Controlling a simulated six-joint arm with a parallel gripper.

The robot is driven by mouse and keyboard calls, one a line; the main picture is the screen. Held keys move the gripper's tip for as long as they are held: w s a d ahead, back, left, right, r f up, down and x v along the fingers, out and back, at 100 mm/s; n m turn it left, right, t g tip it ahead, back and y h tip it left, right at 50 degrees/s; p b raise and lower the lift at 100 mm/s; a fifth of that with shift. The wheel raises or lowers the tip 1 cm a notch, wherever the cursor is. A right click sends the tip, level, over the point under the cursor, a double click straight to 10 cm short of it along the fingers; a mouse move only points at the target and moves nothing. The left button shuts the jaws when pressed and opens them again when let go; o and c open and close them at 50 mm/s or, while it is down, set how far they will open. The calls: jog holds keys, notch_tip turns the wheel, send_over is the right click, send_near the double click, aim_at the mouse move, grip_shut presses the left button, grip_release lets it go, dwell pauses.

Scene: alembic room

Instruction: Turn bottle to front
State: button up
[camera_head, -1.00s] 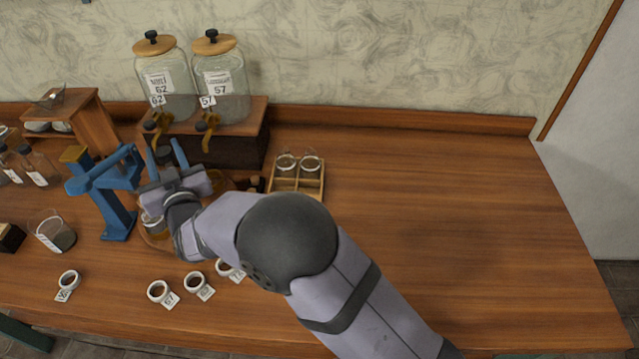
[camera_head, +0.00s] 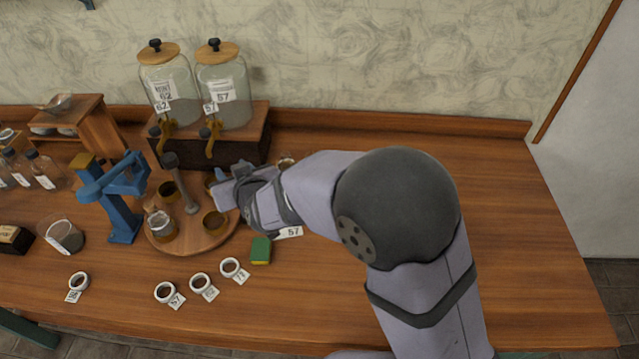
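A round wooden turntable (camera_head: 188,243) stands on the bench with a grey upright post (camera_head: 180,185) at its middle. A small glass bottle (camera_head: 161,224) with a pale label sits upright at its front left. Brown ring-shaped holders show at the back left (camera_head: 168,190) and front right (camera_head: 214,222); they look empty. My gripper (camera_head: 226,178) is at the turntable's right edge, apart from the bottle. My own wrist hides part of the fingers, so I cannot tell whether they are open or touch anything.
A blue press (camera_head: 118,205) stands close on the left. Two dispenser jars on a wooden stand (camera_head: 235,142) are behind. A green sponge (camera_head: 261,250) and several white labelled rings (camera_head: 200,284) lie in front. Bare bench lies to the right.

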jog(key=s+d+m+g+h+p, duration=0.1)
jog(key=s+d+g+h+p, duration=0.1)
jog(key=d, duration=0.8)
jog(key=s+d+m+g+h+p, duration=0.1)
jog(key=s+d+g+h+p, duration=0.1)
jog(key=d, duration=0.7)
jog(key=shift+d+p, duration=0.35)
jog(key=shift+p, duration=0.25)
